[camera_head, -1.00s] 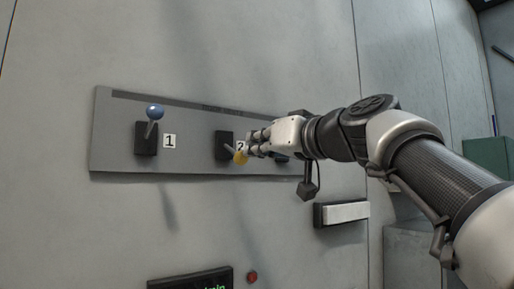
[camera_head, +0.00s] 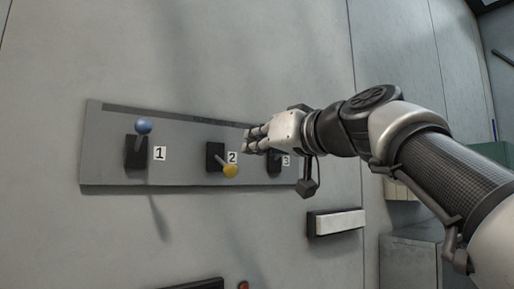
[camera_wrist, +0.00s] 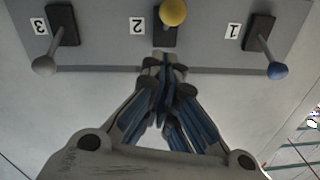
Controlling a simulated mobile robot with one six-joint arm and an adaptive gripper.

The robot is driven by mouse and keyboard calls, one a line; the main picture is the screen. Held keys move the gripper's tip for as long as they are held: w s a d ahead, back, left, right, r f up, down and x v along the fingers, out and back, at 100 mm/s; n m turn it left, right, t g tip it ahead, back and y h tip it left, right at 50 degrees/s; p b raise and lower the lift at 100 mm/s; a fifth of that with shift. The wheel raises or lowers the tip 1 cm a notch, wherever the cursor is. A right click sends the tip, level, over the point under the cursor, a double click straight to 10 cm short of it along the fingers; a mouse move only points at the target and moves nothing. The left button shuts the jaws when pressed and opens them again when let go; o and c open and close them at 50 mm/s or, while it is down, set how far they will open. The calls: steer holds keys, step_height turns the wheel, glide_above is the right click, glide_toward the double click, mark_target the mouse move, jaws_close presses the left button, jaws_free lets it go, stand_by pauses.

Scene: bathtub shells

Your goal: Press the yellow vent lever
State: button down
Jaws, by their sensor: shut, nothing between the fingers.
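The yellow-knobbed lever (camera_head: 230,171) sits beside the number 2 on a grey wall panel (camera_head: 190,179). It points down and slightly right in the head view. The yellow knob also shows in the wrist view (camera_wrist: 173,12), at the top centre. My gripper (camera_head: 248,143) is shut and empty. In the head view its tips lie up and to the right of the yellow knob, beside the 2 label. In the wrist view the shut fingertips (camera_wrist: 163,62) lie just below the lever's base, and I see no contact with the knob.
A blue-knobbed lever (camera_head: 144,126) by number 1 points up, to the left. A third lever (camera_head: 275,160) by number 3 is partly behind my gripper; its pale knob (camera_wrist: 44,65) shows in the wrist view. A white-fronted box (camera_head: 338,222) is mounted lower right.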

steer(key=s+d+f+b, duration=0.3)
steer(key=s+d+f, duration=0.1)
steer(key=s, duration=0.3)
steer(key=shift+d, duration=0.7)
steer(key=shift+s+d, duration=0.1)
